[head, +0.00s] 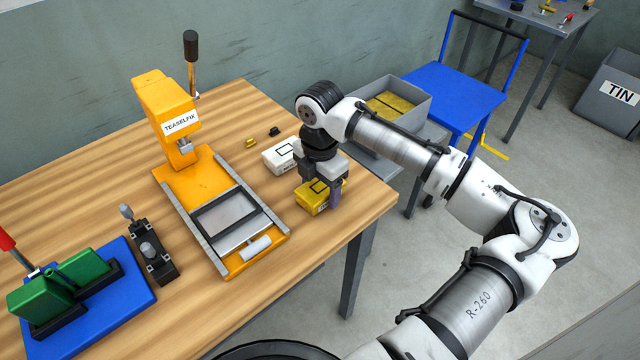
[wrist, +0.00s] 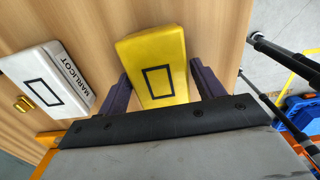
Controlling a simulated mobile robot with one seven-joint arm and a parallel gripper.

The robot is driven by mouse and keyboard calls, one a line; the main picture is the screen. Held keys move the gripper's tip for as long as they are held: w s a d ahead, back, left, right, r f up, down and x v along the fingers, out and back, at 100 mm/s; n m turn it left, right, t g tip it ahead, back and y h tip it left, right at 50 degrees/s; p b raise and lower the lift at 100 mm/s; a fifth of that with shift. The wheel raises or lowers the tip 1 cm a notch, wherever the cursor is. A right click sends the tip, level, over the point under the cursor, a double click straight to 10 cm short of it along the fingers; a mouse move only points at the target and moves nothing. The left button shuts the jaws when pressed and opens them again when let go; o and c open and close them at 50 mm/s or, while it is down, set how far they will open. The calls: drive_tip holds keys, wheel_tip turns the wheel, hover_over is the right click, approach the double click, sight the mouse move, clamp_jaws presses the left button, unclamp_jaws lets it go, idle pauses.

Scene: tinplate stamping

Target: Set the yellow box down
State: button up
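The yellow box (head: 313,197), marked with a dark rectangle, is near the right edge of the wooden table (head: 110,140). My gripper (head: 321,190) points down over it, with one finger on each side. In the wrist view the yellow box (wrist: 158,65) sits between the two dark fingers (wrist: 160,85), which appear closed against its sides. Its underside is hidden; it is at or just above the tabletop, and I cannot tell whether it touches.
A white box (head: 282,157) labelled MARLICOT lies just left of the yellow one. An orange TEASELFIX press (head: 200,180) stands further left. A grey bin (head: 405,92) with yellow pieces is beyond the table's right edge. Small yellow and black pieces lie behind the white box.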

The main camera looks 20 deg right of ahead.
drive_tip(key=shift+o, duration=0.9)
drive_tip(key=shift+b, duration=0.35)
